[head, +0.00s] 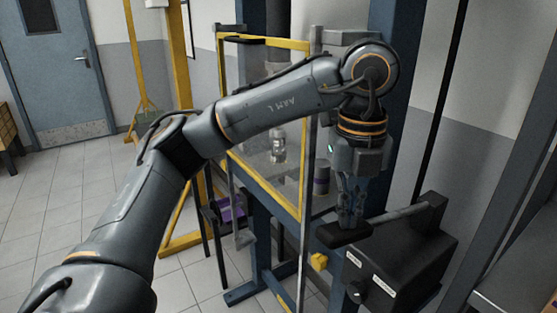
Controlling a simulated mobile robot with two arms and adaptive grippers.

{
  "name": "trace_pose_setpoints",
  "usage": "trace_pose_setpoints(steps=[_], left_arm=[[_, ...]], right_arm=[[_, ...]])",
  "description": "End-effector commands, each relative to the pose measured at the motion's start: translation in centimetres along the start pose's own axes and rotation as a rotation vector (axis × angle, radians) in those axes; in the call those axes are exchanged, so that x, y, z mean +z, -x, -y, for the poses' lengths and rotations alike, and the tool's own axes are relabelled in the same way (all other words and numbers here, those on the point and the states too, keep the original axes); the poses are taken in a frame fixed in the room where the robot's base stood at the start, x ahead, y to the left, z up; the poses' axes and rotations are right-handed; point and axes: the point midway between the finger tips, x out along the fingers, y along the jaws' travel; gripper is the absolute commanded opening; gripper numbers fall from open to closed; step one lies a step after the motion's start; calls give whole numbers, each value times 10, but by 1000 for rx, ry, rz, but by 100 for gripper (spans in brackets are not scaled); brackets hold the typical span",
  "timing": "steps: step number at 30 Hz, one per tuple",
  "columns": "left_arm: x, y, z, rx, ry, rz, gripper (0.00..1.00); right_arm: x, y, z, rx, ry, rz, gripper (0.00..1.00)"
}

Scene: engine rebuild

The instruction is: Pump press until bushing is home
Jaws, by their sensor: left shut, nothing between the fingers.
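The press (391,75) is a tall dark blue frame with a yellow-edged clear guard (305,165) at its front. Its hand pump (405,245) is a dark box at the lower right. The pump lever (402,214) is a grey bar ending in a black grip (343,236). My left gripper (348,222) points down at the black grip with its fingers shut and empty. Its tips are at or just above the grip; I cannot tell whether they touch. A metallic cylinder (278,148) shows behind the guard. I cannot make out the bushing. My right gripper is out of view.
A yellow knob (319,261) is left of the pump. A purple object (232,211) sits low behind my arm. A blue door (52,65) is at the far left, with open tiled floor before it.

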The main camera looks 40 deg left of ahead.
Motion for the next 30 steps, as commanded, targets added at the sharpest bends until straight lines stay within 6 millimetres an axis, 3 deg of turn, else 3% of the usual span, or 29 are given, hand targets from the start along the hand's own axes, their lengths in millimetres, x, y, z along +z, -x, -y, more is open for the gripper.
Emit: trace_pose_setpoints(steps=[3, 12, 17, 30], left_arm=[[0, -18, 0, 2, 0, -2, 0], [0, -48, 0, 1, 0, 0, 0], [0, -36, 0, 1, 1, 0, 0], [0, 29, 0, 1, 0, 0, 0]], right_arm=[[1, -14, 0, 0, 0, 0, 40], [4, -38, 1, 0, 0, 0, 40], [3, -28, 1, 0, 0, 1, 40], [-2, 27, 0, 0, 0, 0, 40]])
